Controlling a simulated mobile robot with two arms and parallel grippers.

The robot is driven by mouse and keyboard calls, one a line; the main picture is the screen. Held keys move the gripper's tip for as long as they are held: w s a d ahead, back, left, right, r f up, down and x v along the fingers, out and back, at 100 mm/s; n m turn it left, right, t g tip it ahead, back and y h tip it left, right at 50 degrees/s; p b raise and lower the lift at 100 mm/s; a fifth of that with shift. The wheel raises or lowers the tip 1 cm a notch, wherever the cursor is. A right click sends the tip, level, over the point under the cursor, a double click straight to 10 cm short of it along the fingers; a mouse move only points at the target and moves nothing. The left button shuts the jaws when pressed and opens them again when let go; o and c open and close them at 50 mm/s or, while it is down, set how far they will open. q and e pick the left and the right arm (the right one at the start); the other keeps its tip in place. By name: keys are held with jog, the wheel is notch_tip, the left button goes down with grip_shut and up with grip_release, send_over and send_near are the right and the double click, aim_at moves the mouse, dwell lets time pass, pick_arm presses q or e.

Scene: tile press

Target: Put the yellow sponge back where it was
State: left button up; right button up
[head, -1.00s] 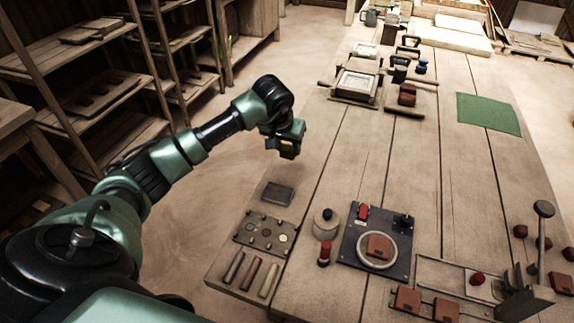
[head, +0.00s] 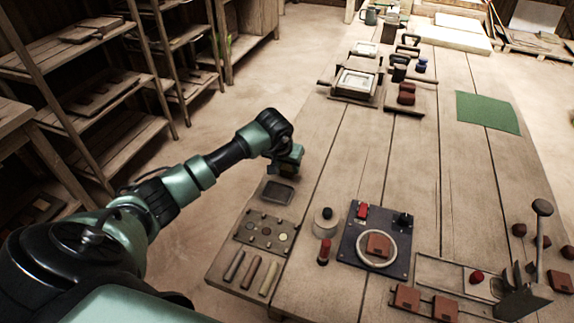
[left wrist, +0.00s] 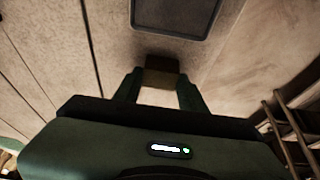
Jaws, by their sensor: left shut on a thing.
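My left gripper (head: 288,168) is shut on a small block, the yellow sponge (left wrist: 160,72), which looks dull yellow-brown in the shadow between the fingers in the left wrist view. In the head view the gripper hides most of it. The gripper hangs over the left edge area of the table, just behind a small dark shallow tray (head: 279,191). The tray is empty and also shows beyond the sponge in the left wrist view (left wrist: 176,17). The sponge looks apart from the tray. My right gripper is not in view.
In front of the tray lie a plate with round pieces (head: 265,233) and several coloured sticks (head: 251,272). A lidded pot (head: 325,220) and a dark panel with a ring (head: 376,240) stand to the right.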

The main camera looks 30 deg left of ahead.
pick_arm(q)
jog(key=o, duration=1.2)
jog(key=shift+r+p, duration=0.25)
jog(key=shift+p, duration=0.1)
jog(key=v, duration=1.1)
jog(key=shift+s+r+b, duration=0.2)
jog(key=shift+r+b, duration=0.15)
